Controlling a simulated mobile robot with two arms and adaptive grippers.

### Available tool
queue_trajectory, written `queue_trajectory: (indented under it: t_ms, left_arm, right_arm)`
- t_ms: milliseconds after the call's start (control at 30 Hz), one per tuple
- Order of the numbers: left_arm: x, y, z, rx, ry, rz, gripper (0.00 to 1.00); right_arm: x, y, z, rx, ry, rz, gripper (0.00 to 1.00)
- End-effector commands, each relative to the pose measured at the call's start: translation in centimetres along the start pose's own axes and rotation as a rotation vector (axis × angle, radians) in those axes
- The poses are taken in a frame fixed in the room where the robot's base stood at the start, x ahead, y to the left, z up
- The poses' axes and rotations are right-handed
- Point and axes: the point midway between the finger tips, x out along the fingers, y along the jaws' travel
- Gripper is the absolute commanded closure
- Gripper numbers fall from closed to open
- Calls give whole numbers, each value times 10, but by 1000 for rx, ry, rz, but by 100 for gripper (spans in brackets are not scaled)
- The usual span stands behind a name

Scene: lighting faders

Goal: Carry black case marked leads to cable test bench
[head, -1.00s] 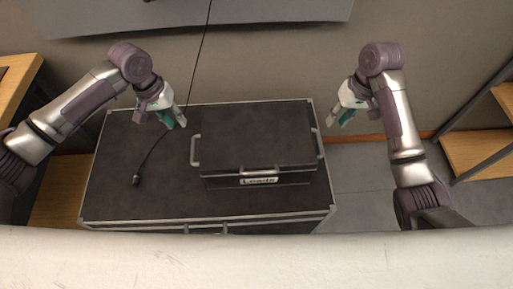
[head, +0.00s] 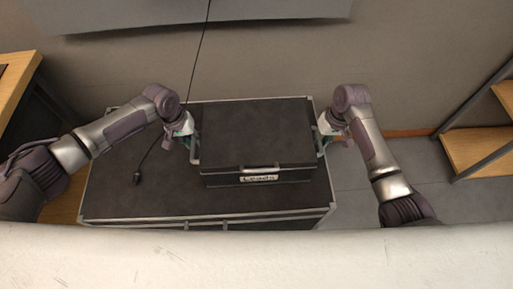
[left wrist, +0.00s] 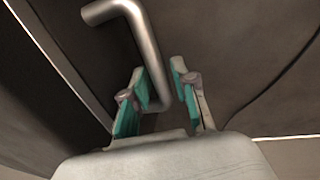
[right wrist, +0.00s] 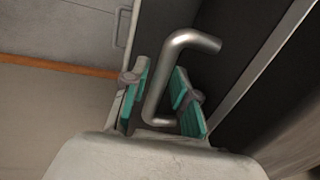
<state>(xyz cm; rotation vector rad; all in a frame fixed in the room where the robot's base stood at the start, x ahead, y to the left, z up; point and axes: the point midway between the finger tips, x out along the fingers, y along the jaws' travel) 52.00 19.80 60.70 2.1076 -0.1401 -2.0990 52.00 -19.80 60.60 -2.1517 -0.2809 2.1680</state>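The black case (head: 255,135) with a white "Leads" label (head: 259,177) sits on a larger dark flight case (head: 130,200) with metal edges. It has a metal side handle at each end. My left gripper (head: 189,147) is at the left handle; in the left wrist view the handle (left wrist: 150,45) passes between its open fingers (left wrist: 160,90). My right gripper (head: 325,142) is at the right handle; in the right wrist view that handle (right wrist: 160,80) stands between its open fingers (right wrist: 162,95). Gaps show beside both handles. No cable test bench can be made out for certain.
A black cable (head: 165,132) hangs down and ends in a plug (head: 136,178) on the flight case, left of the black case. A wooden shelf (head: 475,155) stands at right, wooden furniture (head: 20,75) at left. Grey floor (head: 365,180) is open at right.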

Motion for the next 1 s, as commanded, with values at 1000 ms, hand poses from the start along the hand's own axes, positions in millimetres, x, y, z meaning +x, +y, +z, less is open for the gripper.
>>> queue_trajectory:
  t_ms: [1000]
  left_arm:
    - [4, 0, 0, 0, 0, 0, 100]
  right_arm:
    - [4, 0, 0, 0, 0, 0, 100]
